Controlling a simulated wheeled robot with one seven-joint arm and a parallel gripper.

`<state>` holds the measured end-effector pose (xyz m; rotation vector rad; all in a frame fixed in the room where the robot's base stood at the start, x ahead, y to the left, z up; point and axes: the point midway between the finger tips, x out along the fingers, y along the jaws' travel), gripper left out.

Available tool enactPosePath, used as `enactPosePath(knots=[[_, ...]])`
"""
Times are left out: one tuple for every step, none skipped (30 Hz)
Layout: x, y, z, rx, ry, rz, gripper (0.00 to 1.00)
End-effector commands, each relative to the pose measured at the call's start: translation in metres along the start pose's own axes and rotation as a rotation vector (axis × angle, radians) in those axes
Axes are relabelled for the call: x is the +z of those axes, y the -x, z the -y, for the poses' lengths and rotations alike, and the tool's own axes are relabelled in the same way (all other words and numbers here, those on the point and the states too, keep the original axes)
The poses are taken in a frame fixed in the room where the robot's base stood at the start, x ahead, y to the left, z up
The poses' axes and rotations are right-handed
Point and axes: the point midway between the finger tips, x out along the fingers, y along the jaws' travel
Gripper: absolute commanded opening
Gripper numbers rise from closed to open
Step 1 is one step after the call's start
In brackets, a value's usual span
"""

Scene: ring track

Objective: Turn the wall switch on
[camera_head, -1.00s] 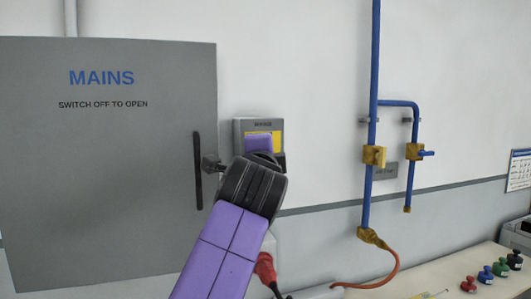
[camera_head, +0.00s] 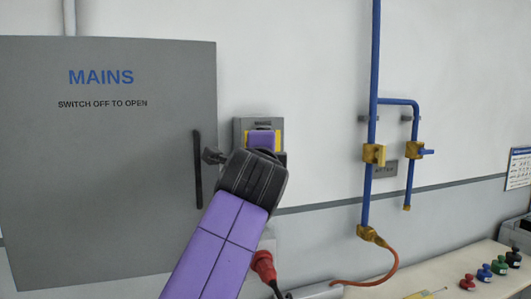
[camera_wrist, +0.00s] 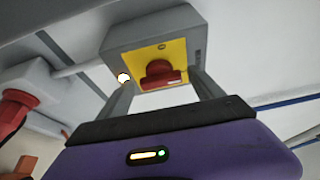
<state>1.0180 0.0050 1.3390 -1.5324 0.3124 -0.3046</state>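The wall switch (camera_head: 243,125) is a grey box on the wall just right of the mains cabinet, largely covered by my arm in the head view. In the wrist view, the switch box (camera_wrist: 195,32) has a yellow plate (camera_wrist: 145,60) with a red rotary knob (camera_wrist: 161,74). My gripper (camera_wrist: 166,80) is open, with one grey finger on each side of the knob and visible room beside it. I cannot tell whether the fingertips touch the plate. A small bright lamp (camera_wrist: 123,78) shows at the plate's left edge.
The grey mains cabinet (camera_head: 105,180) with a black handle (camera_head: 198,170) stands close left. Blue pipes (camera_head: 372,80) with brass valves run up the wall at right. A red plug (camera_head: 263,267) is below my arm. Several coloured knobbed pieces stand on the bench (camera_head: 405,280).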

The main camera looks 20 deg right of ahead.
Motion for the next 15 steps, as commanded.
enactPosePath(knots=[[0.0, 0.0, 0.0, -0.001, 0.0, 0.001, 0.76], [0.001, 0.0, 0.0, -0.001, 0.0, 0.001, 0.76], [0.001, 0.0, 0.001, -0.001, 0.001, 0.001, 0.76], [0.001, 0.0, 0.001, -0.001, 0.001, 0.001, 0.76], [0.001, 0.0, 0.001, -0.001, 0.001, 0.001, 0.76], [0.001, 0.001, 0.001, -0.002, 0.001, 0.001, 0.76], [0.001, 0.002, 0.001, -0.002, 0.001, 0.001, 0.76], [0.001, 0.003, 0.001, -0.002, 0.001, 0.001, 0.76], [0.001, 0.007, 0.0, -0.002, 0.001, 0.001, 0.76], [0.001, 0.01, 0.0, -0.002, 0.001, 0.002, 0.76], [0.002, 0.014, -0.001, -0.002, 0.002, 0.002, 0.76], [0.002, 0.02, -0.001, -0.003, 0.002, 0.002, 0.76], [0.001, 0.025, -0.001, -0.003, 0.001, 0.001, 0.76], [0.001, 0.03, -0.001, -0.002, 0.001, 0.002, 0.76], [0.002, 0.037, -0.001, -0.002, 0.001, 0.003, 0.76]])
